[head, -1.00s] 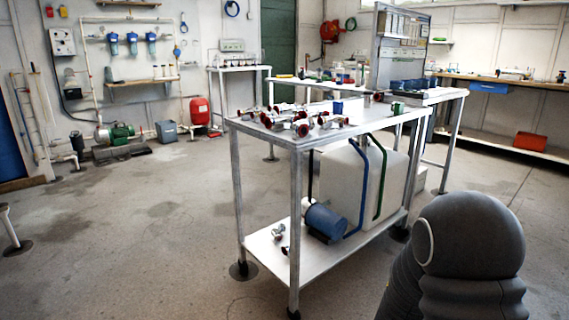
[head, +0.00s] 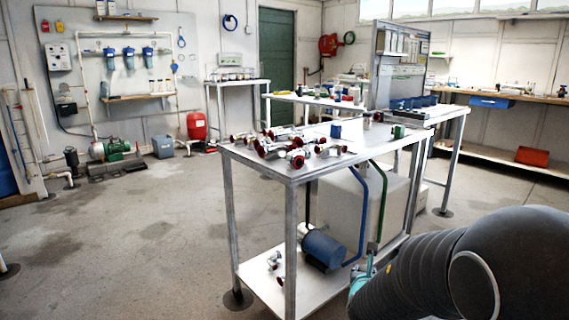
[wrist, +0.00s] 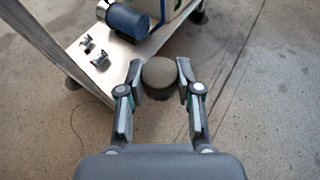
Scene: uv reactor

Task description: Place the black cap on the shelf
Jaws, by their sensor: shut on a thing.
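The black cap (wrist: 159,72) is a round, dark grey-brown piece between my fingertips in the wrist view. My gripper (wrist: 159,82) is shut on it and holds it above the concrete floor, beside the metal table. In the head view my gripper (head: 368,262) shows partly, with a teal part, near the table's front right leg; my arm hides the rest. The table's white lower shelf (head: 262,292) also shows in the wrist view (wrist: 88,75). A wooden wall shelf (head: 137,97) is at the back left. Which shelf is meant cannot be told.
The lower shelf bears a blue motor (head: 324,248), a large white tank (head: 335,205) and small metal fittings (head: 275,262). The table top (head: 370,150) carries several red-ended pipe fittings. Blue and green pipes run down its side. The floor at left is open.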

